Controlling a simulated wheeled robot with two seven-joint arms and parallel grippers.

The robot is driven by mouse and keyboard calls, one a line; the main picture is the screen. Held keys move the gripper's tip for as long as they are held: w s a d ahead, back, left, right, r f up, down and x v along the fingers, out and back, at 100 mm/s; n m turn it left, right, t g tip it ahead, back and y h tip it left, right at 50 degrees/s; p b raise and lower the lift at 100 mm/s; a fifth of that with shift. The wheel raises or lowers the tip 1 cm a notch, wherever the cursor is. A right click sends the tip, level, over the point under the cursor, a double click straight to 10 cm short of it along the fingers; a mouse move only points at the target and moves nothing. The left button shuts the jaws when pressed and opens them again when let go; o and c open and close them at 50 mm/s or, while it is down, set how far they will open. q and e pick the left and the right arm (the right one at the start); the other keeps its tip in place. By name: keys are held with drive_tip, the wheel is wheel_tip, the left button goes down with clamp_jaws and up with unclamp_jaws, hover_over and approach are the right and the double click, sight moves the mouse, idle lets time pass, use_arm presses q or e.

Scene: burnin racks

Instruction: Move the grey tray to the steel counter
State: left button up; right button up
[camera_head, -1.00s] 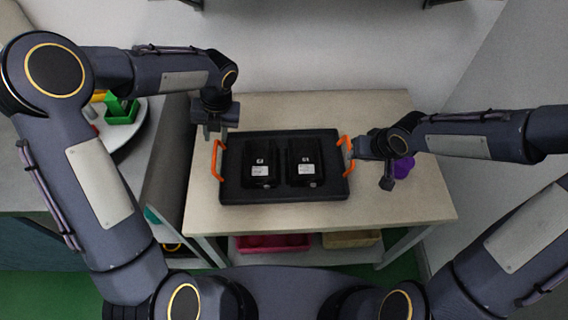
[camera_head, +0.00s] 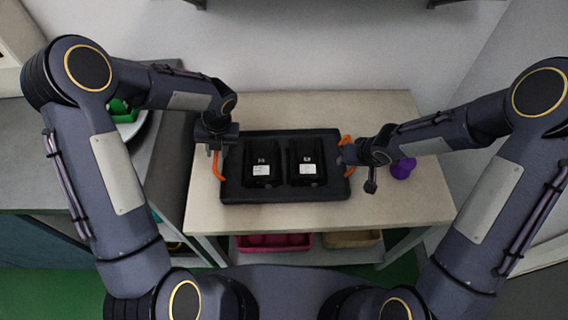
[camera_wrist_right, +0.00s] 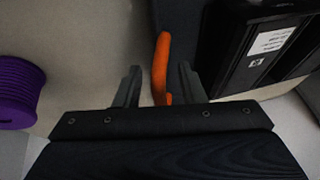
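The grey tray (camera_head: 284,197) is dark, with orange handles at its left and right ends, and lies on a light wooden table. Two black devices with white labels, one on the left (camera_head: 262,163) and one on the right (camera_head: 306,162), sit in it. My left gripper (camera_head: 216,150) is at the left orange handle (camera_head: 218,167); whether its fingers are open is not clear. My right gripper (camera_wrist_right: 155,85) is open in the right wrist view, its fingers on either side of the right orange handle (camera_wrist_right: 160,68) with gaps visible.
The light table (camera_head: 400,208) has bare room in front of and behind the tray. A purple spool (camera_head: 403,168) stands right of my right gripper. A grey counter (camera_head: 60,180) is at the left, with a green item (camera_head: 124,112) on it. Red (camera_head: 272,242) and tan (camera_head: 352,239) bins sit below.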

drive_tip(key=shift+c, duration=0.2)
use_arm(q)
clamp_jaws()
use_arm(e)
clamp_jaws()
use_arm(q)
drive_tip(key=shift+w+r, duration=0.1)
drive_tip(key=shift+r, duration=0.05)
use_arm(e)
drive_tip(key=shift+w+r, duration=0.1)
